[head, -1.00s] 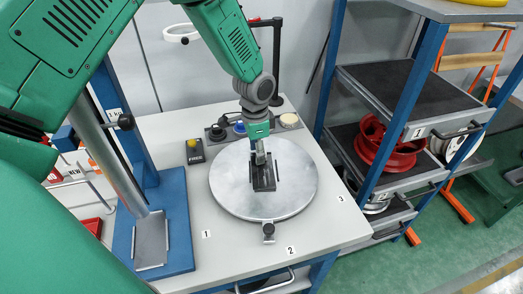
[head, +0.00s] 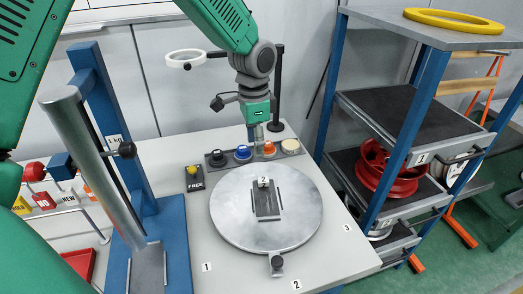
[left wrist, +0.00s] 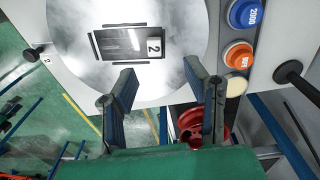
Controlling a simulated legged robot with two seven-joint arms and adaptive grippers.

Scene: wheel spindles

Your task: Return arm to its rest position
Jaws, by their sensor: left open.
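My left arm comes down from the top of the head view. Its gripper (head: 255,131) hangs above the back of the table, behind the round metal plate (head: 231,221) and close to the row of buttons. In the left wrist view the two fingers of the gripper (left wrist: 168,90) are spread apart with nothing between them. A dark rectangular block (head: 267,203) with a "2" label lies on the plate's middle, clear of the gripper; it also shows in the left wrist view (left wrist: 122,44). My right gripper is in neither view.
Black, blue, orange and cream buttons (head: 242,153) line the table's back. A black post with a white ring lamp (head: 186,58) stands behind. A blue press-like stand (head: 172,240) is at left.

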